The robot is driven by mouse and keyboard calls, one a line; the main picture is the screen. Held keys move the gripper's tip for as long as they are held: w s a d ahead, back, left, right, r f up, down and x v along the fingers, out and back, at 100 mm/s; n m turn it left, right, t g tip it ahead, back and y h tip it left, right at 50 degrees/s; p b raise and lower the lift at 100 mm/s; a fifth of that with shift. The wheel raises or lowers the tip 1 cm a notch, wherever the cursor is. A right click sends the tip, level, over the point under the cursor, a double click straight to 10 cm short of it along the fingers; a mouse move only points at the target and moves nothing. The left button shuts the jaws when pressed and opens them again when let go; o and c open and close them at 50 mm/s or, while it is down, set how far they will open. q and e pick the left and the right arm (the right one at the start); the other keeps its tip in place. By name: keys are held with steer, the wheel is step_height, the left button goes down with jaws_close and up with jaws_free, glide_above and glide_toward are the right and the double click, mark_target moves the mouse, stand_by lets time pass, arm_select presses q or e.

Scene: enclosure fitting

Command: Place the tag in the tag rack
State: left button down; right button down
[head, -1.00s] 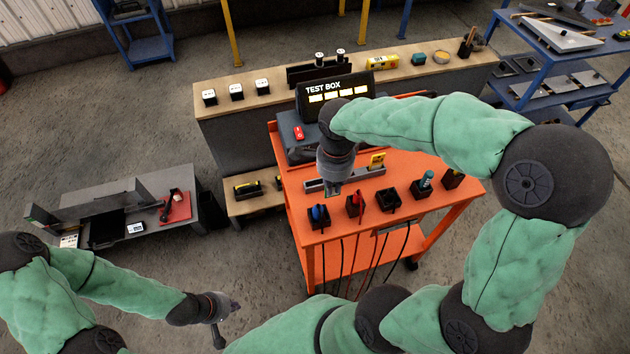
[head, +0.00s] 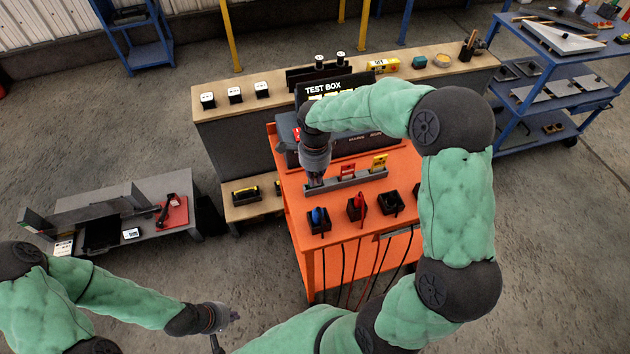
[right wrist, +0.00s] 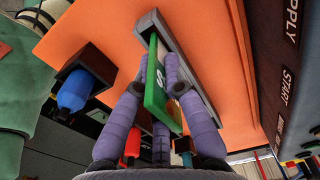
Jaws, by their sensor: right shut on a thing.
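The green tag (right wrist: 154,88) is held between the fingers of my right gripper (right wrist: 155,88) in the right wrist view. The grey tag rack (head: 345,181) lies on the orange cart, and its slotted rail (right wrist: 188,60) also shows in the right wrist view. My right gripper (head: 316,183) is at the left end of the rack, pointing down. The tag's far edge is at the rail; I cannot tell whether it is inside the slot. A red tag (head: 348,169) and a yellow tag (head: 379,162) stand in the rack. My left gripper (head: 226,318) is low, away from the cart; its jaws are unclear.
Black holders with a blue-handled tool (head: 318,216) and a red-handled tool (head: 358,204) stand in front of the rack. The test box (head: 357,142) stands behind the rack, partly hidden by my right arm.

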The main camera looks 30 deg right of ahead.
step_height(320, 180, down, 2)
steer(key=shift+r, duration=0.1)
steer(key=shift+f, duration=0.2)
steer(key=c, duration=1.3)
jaws_free()
steer(key=shift+r, duration=0.1)
steer(key=shift+r, duration=0.25)
step_height(320, 180, up, 12)
steer(key=p, duration=0.3)
steer(key=shift+f, duration=0.15)
